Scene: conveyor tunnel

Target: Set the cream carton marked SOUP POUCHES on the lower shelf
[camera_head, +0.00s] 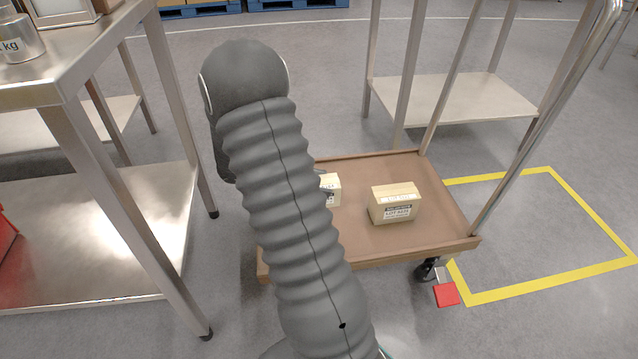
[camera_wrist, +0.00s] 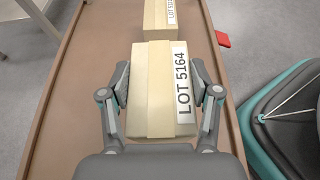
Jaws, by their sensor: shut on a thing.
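My gripper (camera_wrist: 161,88) is shut on a cream carton (camera_wrist: 150,100) with a paler tape band and a white label reading LOT 5164. The fingers press on its left and right sides. No SOUP POUCHES print is legible. In the head view, this carton (camera_head: 332,188) shows partly behind my grey arm, at the brown cart deck (camera_head: 400,167); I cannot tell whether it touches the deck. A low steel shelf (camera_head: 110,240) is under the table at left. Another low steel shelf (camera_head: 455,108) stands behind the cart. My gripper is mostly hidden in the head view.
A second cream carton (camera_head: 393,203) sits on the cart to the right; it also shows ahead of the held one in the wrist view (camera_wrist: 158,18). The steel table (camera_head: 95,45) has legs beside my arm. The cart has upright metal rails. A red bin (camera_head: 5,235) is at far left.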

